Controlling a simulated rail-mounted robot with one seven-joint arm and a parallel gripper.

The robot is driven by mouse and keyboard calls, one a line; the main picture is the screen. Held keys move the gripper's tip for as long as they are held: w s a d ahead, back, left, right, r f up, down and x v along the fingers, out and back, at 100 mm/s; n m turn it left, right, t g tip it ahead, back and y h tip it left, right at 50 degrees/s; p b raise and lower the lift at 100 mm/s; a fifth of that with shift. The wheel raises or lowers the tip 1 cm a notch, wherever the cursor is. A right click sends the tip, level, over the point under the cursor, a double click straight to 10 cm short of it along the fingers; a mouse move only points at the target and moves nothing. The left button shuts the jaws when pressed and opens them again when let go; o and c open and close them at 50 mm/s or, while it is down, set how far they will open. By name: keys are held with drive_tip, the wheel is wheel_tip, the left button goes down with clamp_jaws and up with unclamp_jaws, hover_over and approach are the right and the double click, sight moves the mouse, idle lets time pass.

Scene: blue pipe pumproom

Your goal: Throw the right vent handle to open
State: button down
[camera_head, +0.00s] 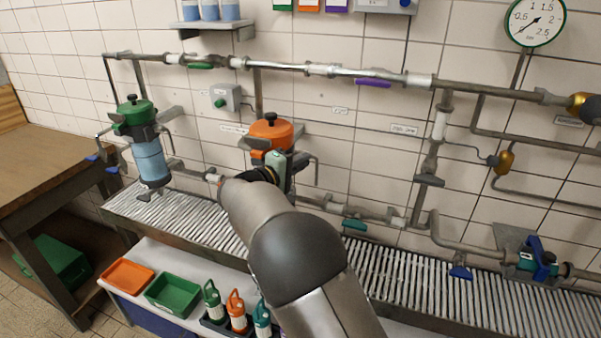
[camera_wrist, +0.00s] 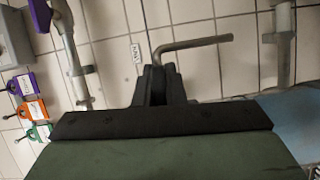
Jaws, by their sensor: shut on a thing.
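The right canister with its orange lid (camera_head: 270,130) stands against the tiled wall, partly hidden by my arm. My gripper (camera_head: 277,172) is in front of it, just below the lid. In the wrist view my gripper (camera_wrist: 157,82) has its dark fingers shut together on something small, at the base of a bent grey pipe (camera_wrist: 190,45). The thing between the fingers is mostly hidden; I cannot clearly make out the vent handle or its angle. A small orange part (camera_head: 258,155) shows beside my gripper in the head view.
A green-lidded canister (camera_head: 136,112) stands at the left. Pipes with coloured valve handles run along the wall, including a purple handle (camera_head: 373,83) above and a teal one (camera_head: 355,225) below. A slatted grating (camera_head: 400,280) lies beneath. Trays and bottles stand in front of it.

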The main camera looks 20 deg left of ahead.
drive_tip(key=shift+n+t+b, duration=0.3)
drive_tip(key=shift+n+b, duration=0.1)
drive_tip(key=shift+n, duration=0.3)
drive_tip(key=c, duration=1.5)
unclamp_jaws()
drive_tip(key=b+v, duration=0.3)
drive_tip(key=v, duration=1.4)
drive_tip(key=shift+s+b, duration=0.15)
drive_tip(key=shift+b, duration=0.25)
drive_tip(key=shift+a, duration=0.1)
